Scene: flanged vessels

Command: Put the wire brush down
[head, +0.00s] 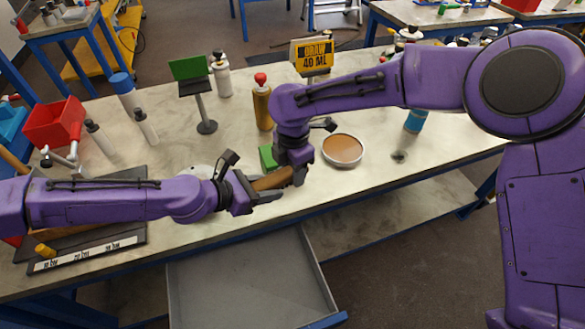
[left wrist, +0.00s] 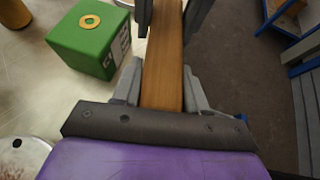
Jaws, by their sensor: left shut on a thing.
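The wire brush shows as a brown wooden bar (head: 272,181) near the front edge of the bench. My left gripper (head: 262,190) is shut on it, and the wood (left wrist: 164,75) runs out between the left fingers in the left wrist view. My right gripper (head: 297,176) points down at the brush's other end. Its dark fingers (left wrist: 168,18) flank the wood at the top of the left wrist view; whether they grip it is unclear. I cannot make out the bristles.
A green block (head: 267,157) with a round hole stands just behind the brush. A round brown-topped dish (head: 343,150) lies to the right, and a dark tray (head: 128,225) to the left. Bare bench (head: 225,218) shows in front. A grey open drawer (head: 245,280) sits below.

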